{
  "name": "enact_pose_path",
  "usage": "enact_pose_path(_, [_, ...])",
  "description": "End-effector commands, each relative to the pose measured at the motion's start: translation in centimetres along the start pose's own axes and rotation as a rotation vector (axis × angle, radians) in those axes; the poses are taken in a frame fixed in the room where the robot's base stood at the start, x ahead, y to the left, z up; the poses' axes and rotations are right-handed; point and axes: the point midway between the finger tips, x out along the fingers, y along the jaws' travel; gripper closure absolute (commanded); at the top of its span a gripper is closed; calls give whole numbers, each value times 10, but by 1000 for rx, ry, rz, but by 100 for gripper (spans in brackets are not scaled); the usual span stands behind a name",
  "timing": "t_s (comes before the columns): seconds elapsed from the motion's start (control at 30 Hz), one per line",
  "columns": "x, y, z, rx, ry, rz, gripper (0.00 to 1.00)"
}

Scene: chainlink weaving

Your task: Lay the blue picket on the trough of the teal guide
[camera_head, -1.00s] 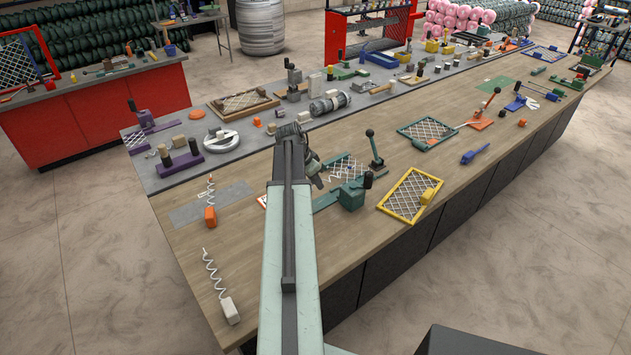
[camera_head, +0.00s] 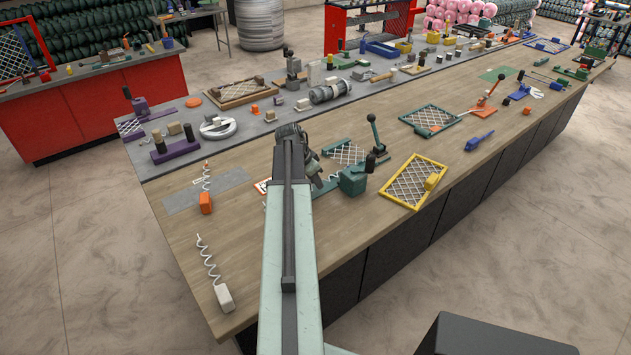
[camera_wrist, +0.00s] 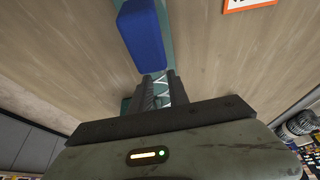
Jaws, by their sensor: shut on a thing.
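The blue picket shows in the wrist view as a blue block (camera_wrist: 142,35) just beyond my fingertips. A pale zigzag wire (camera_wrist: 161,86) shows between the fingers. My gripper (camera_wrist: 164,80) is shut on the picket. Part of the teal guide (camera_wrist: 166,18) shows behind the blue block, so the block overlaps it in this view; I cannot tell the height between them. In the head view the teal guide (camera_head: 352,181) lies on the wooden bench, with a dark-knobbed lever (camera_head: 376,137) and pale mesh (camera_head: 345,153) beside it.
A yellow-framed mesh (camera_head: 413,182) lies right of the guide. An orange-ended picket (camera_head: 206,203) and a white-ended one (camera_head: 224,297) lie left of my arm. An orange-bordered card (camera_wrist: 248,3) lies near the guide. Bare bench (camera_head: 262,235) shows around my arm.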

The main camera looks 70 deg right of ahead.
Motion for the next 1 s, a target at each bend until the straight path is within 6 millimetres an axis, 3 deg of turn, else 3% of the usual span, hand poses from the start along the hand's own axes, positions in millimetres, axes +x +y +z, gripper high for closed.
enact_pose_path(0.9, [12, -1, 6, -1, 0, -1, 100])
enact_pose_path(0.93, [11, -1, 6, -1, 0, -1, 73])
enact_pose_path(1.0, [11, -1, 6, -2, 0, -1, 54])
